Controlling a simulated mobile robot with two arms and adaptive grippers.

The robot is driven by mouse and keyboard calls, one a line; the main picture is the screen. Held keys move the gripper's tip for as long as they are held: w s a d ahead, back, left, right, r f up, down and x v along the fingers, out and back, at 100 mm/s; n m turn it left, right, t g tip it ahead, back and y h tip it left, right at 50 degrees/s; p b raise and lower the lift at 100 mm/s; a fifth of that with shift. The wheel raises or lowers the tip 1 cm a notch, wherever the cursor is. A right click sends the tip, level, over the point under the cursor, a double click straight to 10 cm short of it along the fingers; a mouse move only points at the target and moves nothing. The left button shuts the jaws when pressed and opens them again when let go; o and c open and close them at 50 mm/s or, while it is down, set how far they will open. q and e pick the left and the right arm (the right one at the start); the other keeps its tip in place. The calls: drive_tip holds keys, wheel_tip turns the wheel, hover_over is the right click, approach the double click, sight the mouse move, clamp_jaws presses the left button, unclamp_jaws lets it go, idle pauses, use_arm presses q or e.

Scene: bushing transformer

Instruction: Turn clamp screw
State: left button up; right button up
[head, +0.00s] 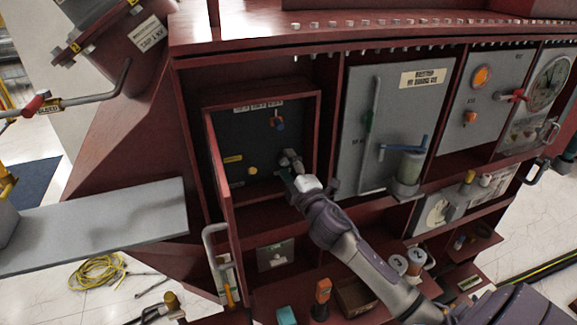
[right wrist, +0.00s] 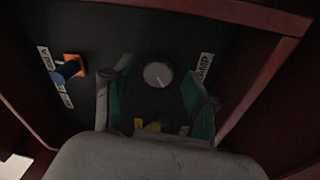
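The clamp screw seems to be the round grey knob (right wrist: 157,75) on the dark panel, beside a white label (right wrist: 204,67) whose visible letters look like "AMP". In the right wrist view my right gripper (right wrist: 156,82) is open, with its teal-padded fingers on either side of the knob. There is a visible gap on both sides, and I cannot tell its depth from the knob. In the head view my right gripper (head: 291,173) reaches into the open red-framed box at its dark panel (head: 235,135) and hides the knob there. My left gripper is not in view.
A blue and orange switch (right wrist: 70,69) sits on the panel, also in the head view (head: 278,122). A yellow knob (head: 252,171) is at lower left. The open red door (head: 220,175) and box frame (head: 317,125) bound the space closely.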

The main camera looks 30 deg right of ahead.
drive_tip(key=s+a+f, duration=0.1)
drive_tip(key=s+a, duration=0.1)
drive_tip(key=s, duration=1)
drive_tip(key=shift+w+f, duration=0.1)
drive_tip(key=shift+f, duration=0.05)
